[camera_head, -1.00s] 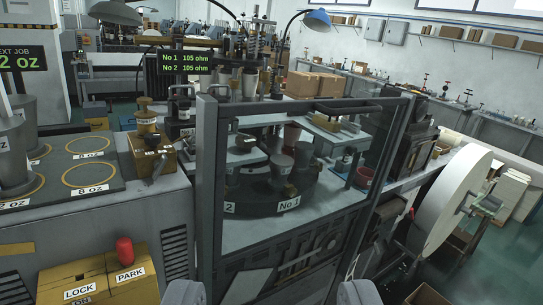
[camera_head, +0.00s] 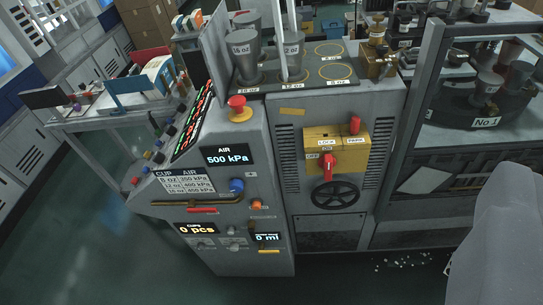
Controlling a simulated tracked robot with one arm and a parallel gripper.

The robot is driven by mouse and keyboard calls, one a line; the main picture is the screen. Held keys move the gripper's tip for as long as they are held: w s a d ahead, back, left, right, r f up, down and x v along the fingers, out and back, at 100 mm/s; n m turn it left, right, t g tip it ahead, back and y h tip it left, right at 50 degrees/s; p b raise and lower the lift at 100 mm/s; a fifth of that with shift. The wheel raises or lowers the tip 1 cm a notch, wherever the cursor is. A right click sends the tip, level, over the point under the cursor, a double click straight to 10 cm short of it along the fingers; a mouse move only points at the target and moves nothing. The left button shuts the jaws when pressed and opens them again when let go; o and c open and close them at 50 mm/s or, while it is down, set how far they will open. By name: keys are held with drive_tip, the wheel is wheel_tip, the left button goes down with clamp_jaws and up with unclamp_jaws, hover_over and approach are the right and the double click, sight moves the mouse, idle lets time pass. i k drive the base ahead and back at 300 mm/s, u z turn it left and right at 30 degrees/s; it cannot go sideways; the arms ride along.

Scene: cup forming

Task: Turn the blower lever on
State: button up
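No lever that I can read as "blower" shows. A red lever (camera_head: 328,165) points down on a yellow box (camera_head: 318,146) on the grey machine front, with small labels that seem to read LOCK, OFF and ON. A red knob (camera_head: 354,125) sits by the PARK label on the box's top. A red bar-shaped handle (camera_head: 201,210) lies level on the control panel to the left, below a brass-coloured bar. A large grey rounded part of mine (camera_head: 497,245) fills the lower right, apart from these controls; my fingertips cannot be made out.
A black handwheel (camera_head: 335,195) sits below the yellow box. A red mushroom button (camera_head: 238,108) tops the panel, above the AIR display (camera_head: 226,157) reading 500 kPa. A caged turntable (camera_head: 468,103) stands at right. White bits (camera_head: 405,262) lie on the floor.

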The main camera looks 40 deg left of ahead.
sight(252, 224)
drive_tip(key=u, duration=0.8)
drive_tip(key=k, duration=0.45)
drive_tip(key=u, duration=0.4)
drive_tip(key=i, duration=0.5)
drive_tip(key=z, duration=0.05)
